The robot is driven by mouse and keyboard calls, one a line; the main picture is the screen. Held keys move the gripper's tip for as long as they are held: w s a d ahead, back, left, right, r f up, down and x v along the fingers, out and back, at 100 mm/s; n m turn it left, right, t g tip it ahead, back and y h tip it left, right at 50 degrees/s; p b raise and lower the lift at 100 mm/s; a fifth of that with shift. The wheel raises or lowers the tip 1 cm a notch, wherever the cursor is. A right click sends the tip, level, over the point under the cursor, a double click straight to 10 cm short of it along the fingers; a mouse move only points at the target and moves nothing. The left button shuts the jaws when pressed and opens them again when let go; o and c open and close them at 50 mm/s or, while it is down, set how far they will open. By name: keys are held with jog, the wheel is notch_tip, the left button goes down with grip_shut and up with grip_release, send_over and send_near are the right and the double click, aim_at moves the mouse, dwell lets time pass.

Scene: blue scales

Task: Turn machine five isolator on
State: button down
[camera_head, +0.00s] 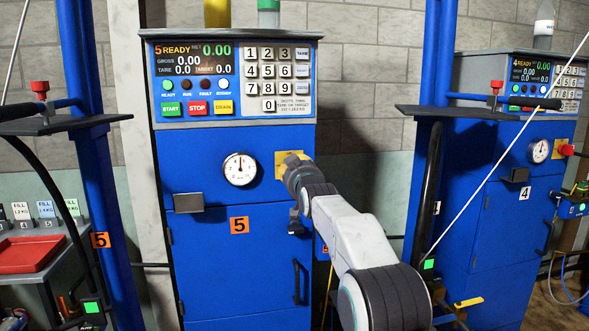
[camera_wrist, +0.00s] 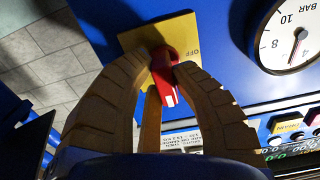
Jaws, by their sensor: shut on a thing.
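Machine five is the blue cabinet with the orange 5 label (camera_head: 239,225) in the middle of the head view. Its yellow isolator plate (camera_head: 279,163) is right of the round gauge (camera_head: 240,169), partly covered by my gripper (camera_head: 297,174). In the wrist view, the red isolator handle (camera_wrist: 164,66) sits on the yellow plate (camera_wrist: 134,38), marked OFF on its right side. The tan fingers of my gripper (camera_wrist: 163,72) are closed on the handle from both sides. A white mark shows on the handle's lower end. The head view hides the handle.
Machine five's display (camera_head: 194,58) reads READY, with the keypad (camera_head: 278,71) beside it. Machine four (camera_head: 480,220) stands at right. Blue posts (camera_head: 88,170) with small shelves flank the cabinet. A red tray (camera_head: 28,254) lies at far left.

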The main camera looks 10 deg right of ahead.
jog(key=shift+a+r, duration=0.1)
jog(key=c, duration=1)
grip_release()
jog(key=shift+s, duration=0.1)
jog(key=shift+s+a, duration=0.1)
jog(key=shift+s, duration=5.75)
